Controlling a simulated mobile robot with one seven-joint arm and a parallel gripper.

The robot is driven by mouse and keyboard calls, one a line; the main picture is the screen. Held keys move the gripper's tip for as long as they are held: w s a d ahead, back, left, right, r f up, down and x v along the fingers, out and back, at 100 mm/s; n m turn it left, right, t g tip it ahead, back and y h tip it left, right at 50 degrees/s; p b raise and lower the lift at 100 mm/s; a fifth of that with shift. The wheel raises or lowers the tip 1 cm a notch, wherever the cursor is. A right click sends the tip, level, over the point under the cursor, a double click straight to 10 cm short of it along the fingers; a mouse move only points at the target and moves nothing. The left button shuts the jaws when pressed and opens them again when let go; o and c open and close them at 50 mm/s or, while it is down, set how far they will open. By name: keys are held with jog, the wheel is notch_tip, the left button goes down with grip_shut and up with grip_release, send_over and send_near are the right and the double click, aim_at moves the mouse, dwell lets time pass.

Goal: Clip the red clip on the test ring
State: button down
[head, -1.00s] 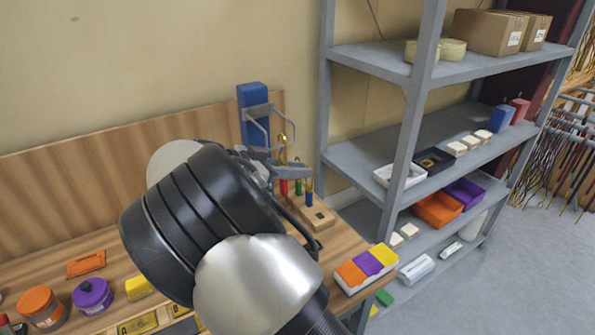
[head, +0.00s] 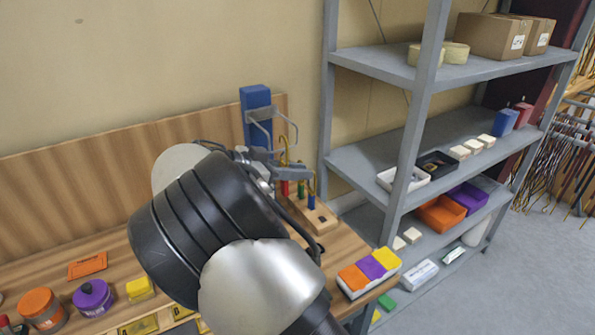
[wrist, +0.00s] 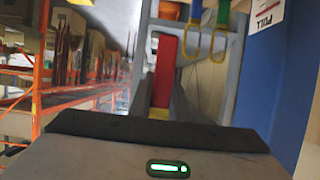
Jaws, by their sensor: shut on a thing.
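The red clip (wrist: 163,72) is held upright between my gripper's fingers in the wrist view. In the head view its red handle (head: 284,187) and gold hook show just past my gripper (head: 270,165), beside the wooden stand (head: 318,219). I cannot tell whether it touches the stand. A green clip (head: 300,188) and a blue clip (head: 310,198) stand there, gold hooks up. A blue post (head: 256,112) with bent grey metal arms (head: 272,118) rises behind my gripper. I cannot make out a test ring for certain; my gripper hides part of this area.
A grey shelf unit (head: 405,135) stands close on the right. A tray of orange, purple and yellow blocks (head: 369,272) sits at the bench's right end. Jars (head: 93,298) stand at the left.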

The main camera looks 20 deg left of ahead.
jog(key=shift+w+a+f+b, duration=0.1)
jog(key=shift+f+b, duration=0.7)
jog(key=shift+b, duration=0.15)
jog(key=shift+f+b, duration=0.25)
jog(key=shift+b, duration=0.55)
dwell(0.6)
dwell(0.4)
